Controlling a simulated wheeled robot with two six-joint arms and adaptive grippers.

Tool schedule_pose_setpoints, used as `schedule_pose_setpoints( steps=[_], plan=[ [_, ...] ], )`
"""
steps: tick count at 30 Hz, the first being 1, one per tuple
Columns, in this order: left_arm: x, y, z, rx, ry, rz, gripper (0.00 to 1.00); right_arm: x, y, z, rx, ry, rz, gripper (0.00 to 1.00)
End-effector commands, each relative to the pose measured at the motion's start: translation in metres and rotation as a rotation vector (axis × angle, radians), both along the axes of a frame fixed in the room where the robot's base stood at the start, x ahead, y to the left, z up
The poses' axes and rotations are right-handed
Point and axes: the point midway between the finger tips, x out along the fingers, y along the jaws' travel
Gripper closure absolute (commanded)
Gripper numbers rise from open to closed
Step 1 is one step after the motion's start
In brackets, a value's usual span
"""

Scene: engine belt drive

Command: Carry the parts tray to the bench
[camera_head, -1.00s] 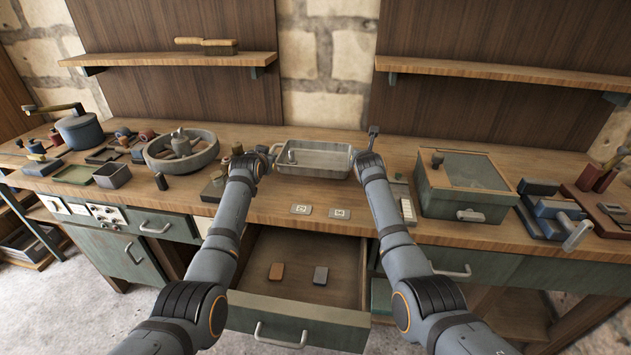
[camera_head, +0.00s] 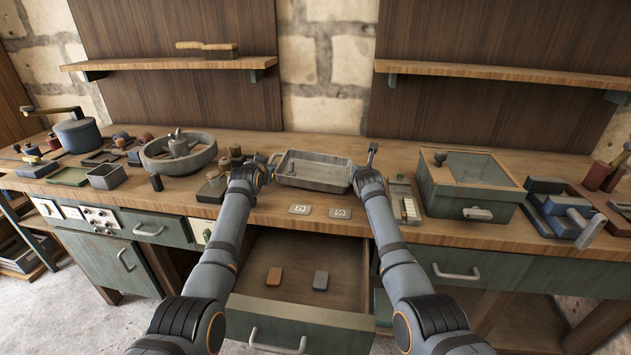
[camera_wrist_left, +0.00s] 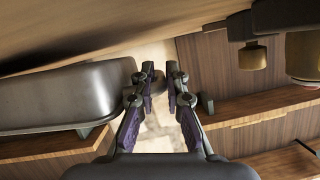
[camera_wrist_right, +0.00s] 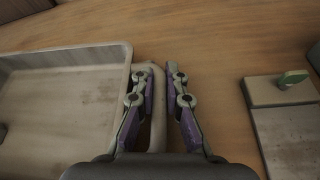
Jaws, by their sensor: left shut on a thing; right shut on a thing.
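The parts tray (camera_head: 315,184) is a shallow grey metal pan, roughly level at the middle of the bench (camera_head: 400,150), between my two arms. Whether it touches the bench top is unclear. My left gripper (camera_wrist_left: 160,75) is shut at the tray's left end; the tray wall (camera_wrist_left: 75,95) shows beside its fingers, and the gripped part is mostly hidden. My right gripper (camera_wrist_right: 161,75) is shut on the handle (camera_wrist_right: 157,125) at the tray's right end. In the head view my wrists hide most of both grips.
A round basin (camera_head: 155,165) and small parts stand left of the tray. A green lidded box (camera_head: 465,205) stands to the right. An open drawer (camera_head: 300,325) with two small blocks juts out below. Two small plates (camera_head: 299,209) lie near the front edge.

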Motion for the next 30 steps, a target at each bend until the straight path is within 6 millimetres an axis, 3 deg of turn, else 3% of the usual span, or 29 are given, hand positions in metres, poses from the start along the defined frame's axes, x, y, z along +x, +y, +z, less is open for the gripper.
schedule_pose_setpoints(
  steps=[1,6,14,20,30],
  plan=[
    [-0.006,0.000,-0.035,-0.006,0.057,0.001,0.86,0.000,-0.003,-0.005,-0.005,0.006,-0.004,0.87],
    [-0.006,0.000,-0.035,-0.006,0.057,0.001,0.65,0.000,-0.003,-0.005,-0.004,0.005,-0.004,0.66],
    [-0.006,-0.001,-0.035,-0.008,0.057,0.000,0.65,0.000,-0.002,-0.004,-0.003,0.002,-0.002,0.66],
    [-0.013,-0.001,-0.030,-0.009,0.051,-0.001,0.65,0.000,-0.001,-0.004,-0.003,0.002,-0.002,0.66],
    [-0.053,0.004,0.002,-0.004,0.021,0.001,0.65,0.000,-0.001,-0.004,-0.001,0.002,-0.001,0.66]
  ],
)
